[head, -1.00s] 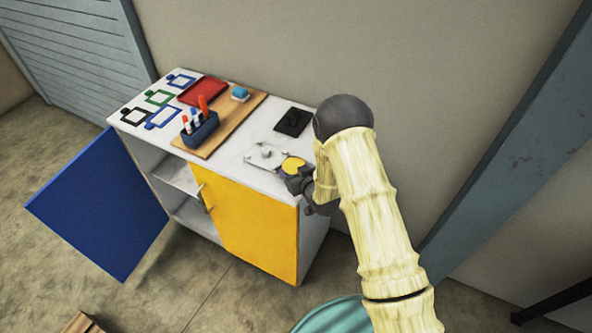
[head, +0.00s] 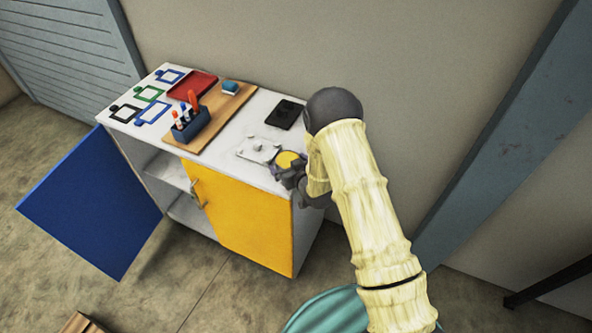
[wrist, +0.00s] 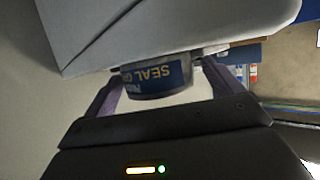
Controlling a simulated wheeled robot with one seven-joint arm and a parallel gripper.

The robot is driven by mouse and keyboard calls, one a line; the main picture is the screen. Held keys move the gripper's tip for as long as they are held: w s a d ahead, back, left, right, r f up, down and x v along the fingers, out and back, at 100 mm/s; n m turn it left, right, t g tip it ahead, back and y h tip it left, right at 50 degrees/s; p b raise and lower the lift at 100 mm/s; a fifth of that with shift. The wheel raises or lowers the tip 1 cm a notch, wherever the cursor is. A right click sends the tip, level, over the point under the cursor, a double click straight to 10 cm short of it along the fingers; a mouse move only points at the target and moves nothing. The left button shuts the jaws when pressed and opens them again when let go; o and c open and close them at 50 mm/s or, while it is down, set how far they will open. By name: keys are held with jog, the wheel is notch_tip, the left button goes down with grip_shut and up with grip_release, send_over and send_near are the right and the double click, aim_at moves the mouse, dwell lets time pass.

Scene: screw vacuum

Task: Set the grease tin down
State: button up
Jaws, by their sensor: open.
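The grease tin has a yellow top (head: 289,159) in the head view and sits at the right end of the white cabinet top (head: 262,112). In the wrist view the tin (wrist: 157,78) shows a blue label with the letters "SEAL" upside down. My gripper (head: 283,172) is at the tin, at the cabinet's front right. In the wrist view its two fingers (wrist: 158,88) are spread on either side of the tin, with a gap at the right finger. The tin's underside contact with the surface is hard to make out.
A pale plate with knobs (head: 258,149) lies just left of the tin, and a black pad (head: 284,114) lies behind. A wooden board (head: 211,131) carries a blue pen holder (head: 190,126). The blue door (head: 88,205) stands open; the yellow door (head: 238,218) is shut.

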jog(key=shift+s+d+r, duration=0.15)
jog(key=shift+s+d, duration=0.05)
jog(key=shift+s, duration=0.05)
jog(key=b+v, duration=0.3)
jog(key=v, duration=0.8)
jog(key=shift+s+r, duration=0.15)
jog(key=d+r+m+g+h, duration=0.1)
jog(key=d+r+g+h, duration=0.15)
jog(key=d, duration=0.35)
jog(key=s+d+r+m+g+h, duration=0.2)
jog(key=s+d+r, duration=0.3)
jog(key=s, duration=0.3)
jog(key=s+d+r+m+g+h, duration=0.2)
jog(key=s+d+r+m+g, duration=0.1)
jog(key=s, duration=0.5)
jog(key=d+r+g, duration=0.1)
jog(key=d+r, duration=0.1)
jog(key=d, duration=0.1)
jog(key=shift+s+d+r+h, duration=0.25)
jog(key=shift+s+d+h, duration=0.05)
jog(key=shift+d+h, duration=0.05)
jog(key=shift+g, duration=0.25)
